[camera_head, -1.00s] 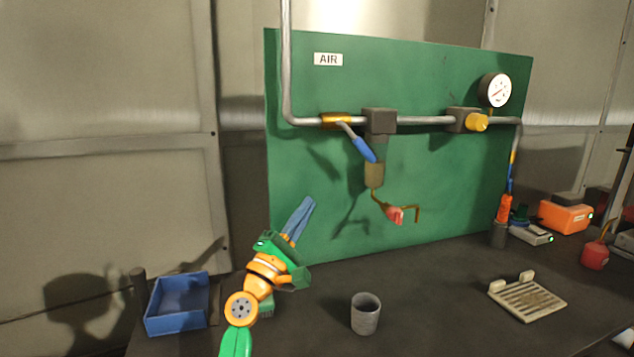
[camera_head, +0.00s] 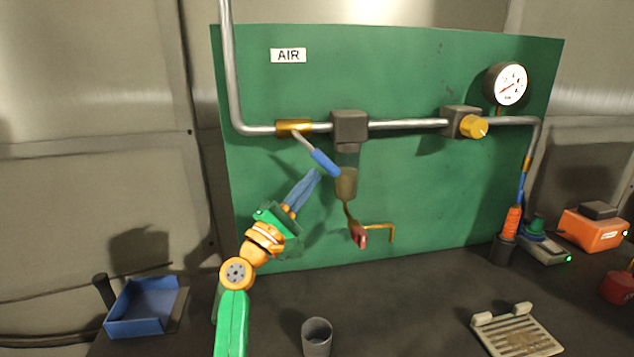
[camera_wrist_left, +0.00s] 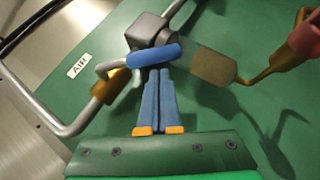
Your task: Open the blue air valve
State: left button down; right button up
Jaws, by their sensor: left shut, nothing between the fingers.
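The air valve has a brass body (camera_head: 294,127) on the grey pipe and a lever with a blue handle (camera_head: 325,162) that slants down to the right. My left gripper (camera_head: 316,174) is shut and empty, its blue fingers pointing up just below the blue handle. In the left wrist view the blue handle (camera_wrist_left: 154,55) lies across just beyond the fingertips (camera_wrist_left: 158,72). I cannot tell whether they touch. The brass valve body also shows in the left wrist view (camera_wrist_left: 108,88). My right gripper is not in view.
A grey filter block (camera_head: 350,126) with a bowl hangs right of the valve, with a red-handled drain tap (camera_head: 358,236) below. A yellow knob (camera_head: 473,127) and a gauge (camera_head: 507,84) sit further right. A blue tray (camera_head: 140,312) and a grey cup (camera_head: 317,338) stand on the bench.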

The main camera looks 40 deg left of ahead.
aim_at(329, 170)
pick_arm(q)
jog(key=n+y+b, duration=0.1)
jog(key=n+b, duration=0.1)
jog(key=w+n+t+y+b, duration=0.1)
jog(key=y+b, duration=0.1)
jog(key=w+d+n+t+y+b, duration=0.1)
jog(key=n+b, duration=0.1)
jog(key=b, duration=0.1)
jog(key=shift+w+d+r+n+y, duration=0.1)
jog(key=shift+r+n+y, duration=0.2)
jog(key=shift+y, duration=0.1)
jog(key=shift+w+d+r+n+y+b, duration=0.4)
jog(key=shift+w+d+r+n+b, duration=0.15)
jog(key=shift+r, duration=0.2)
jog(key=shift+w+d+r+p, duration=0.15)
jog(key=shift+w+r+p, duration=0.1)
jog(key=shift+r, duration=0.15)
jog(key=shift+w+d+r+p, duration=0.1)
jog(key=shift+w+d+r, duration=0.1)
jog(key=shift+r, duration=0.15)
jog(key=shift+w+d+r, duration=0.25)
jog(key=shift+w+r, duration=0.1)
jog(key=shift+r, duration=0.15)
jog(key=shift+w, duration=0.1)
jog(key=shift+d, duration=0.1)
